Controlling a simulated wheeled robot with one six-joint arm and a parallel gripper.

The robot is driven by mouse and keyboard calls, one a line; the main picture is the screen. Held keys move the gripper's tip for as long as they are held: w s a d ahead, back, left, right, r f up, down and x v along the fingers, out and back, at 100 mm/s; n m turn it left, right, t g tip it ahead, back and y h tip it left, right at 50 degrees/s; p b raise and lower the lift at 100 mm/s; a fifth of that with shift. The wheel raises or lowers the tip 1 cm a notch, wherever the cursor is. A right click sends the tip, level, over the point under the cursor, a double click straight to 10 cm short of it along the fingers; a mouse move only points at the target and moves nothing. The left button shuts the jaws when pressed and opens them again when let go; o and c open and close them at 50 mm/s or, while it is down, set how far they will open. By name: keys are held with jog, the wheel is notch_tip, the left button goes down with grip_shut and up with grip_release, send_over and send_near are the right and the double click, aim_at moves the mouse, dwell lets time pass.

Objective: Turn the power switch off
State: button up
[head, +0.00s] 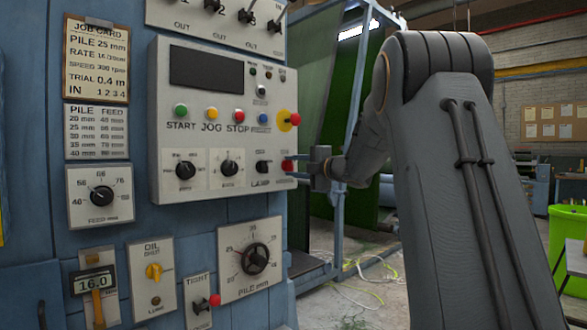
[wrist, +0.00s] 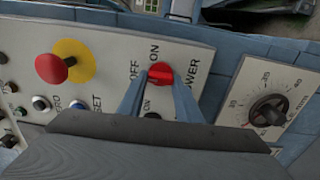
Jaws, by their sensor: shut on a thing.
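The power switch is a red rotary knob (wrist: 160,72) on the grey control panel, next to the printed words OFF, ON and POWER in the wrist view. In the head view the red knob (head: 288,166) shows at the panel's right edge. My gripper (wrist: 161,82) has its two blue-grey fingers on either side of the knob and is shut on it. In the head view my gripper (head: 291,174) reaches the panel from the right. I cannot clearly tell which mark the knob points at, since the fingers cover part of the lettering.
A red emergency button on a yellow disc (head: 290,120) sits just above the switch. The lamp knob (head: 262,167) is close to its left. A pile dial (wrist: 267,110) lies beyond the panel edge. A blue frame (head: 345,150) stands behind my arm.

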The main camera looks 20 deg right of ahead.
jog(key=o, duration=1)
jog(key=shift+o, duration=0.2)
jog(key=v, duration=0.7)
jog(key=shift+s+b, duration=0.4)
